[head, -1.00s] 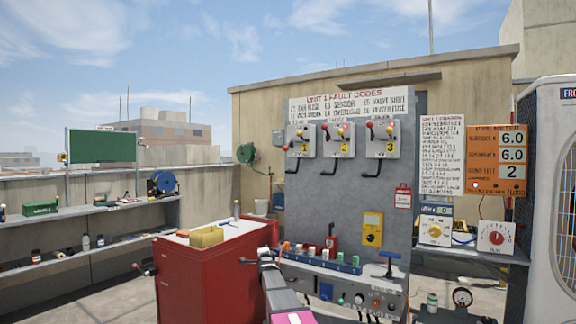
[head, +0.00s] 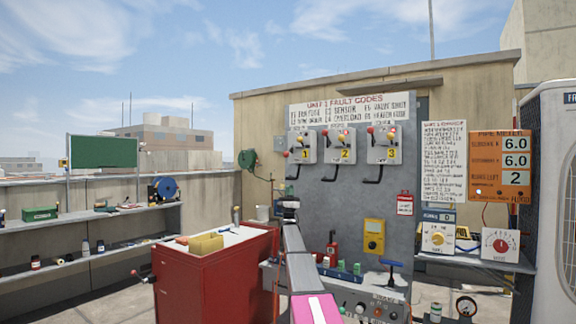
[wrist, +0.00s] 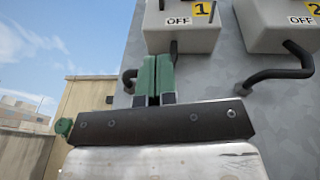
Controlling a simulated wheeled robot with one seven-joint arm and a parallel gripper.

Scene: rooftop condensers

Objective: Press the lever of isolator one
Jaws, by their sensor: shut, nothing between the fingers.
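Isolator one (head: 302,147) is a pale box with a yellow 1 label, leftmost of three on the grey panel. In the wrist view the box (wrist: 180,36) is at the top, with OFF beside its label. A black bent lever (wrist: 128,80) hangs under it; its middle is hidden behind my gripper. A red knob (head: 287,154) shows at the box's left side. My gripper (wrist: 158,62) has green fingers, shut and empty, just below the box; contact with the lever cannot be told. In the head view my gripper (head: 290,203) is small, below isolator one.
Isolator two (head: 342,147) and its bent lever (wrist: 275,78) are close on the right. A red cabinet (head: 215,275) stands at lower left. The panel below isolator one is mostly bare.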

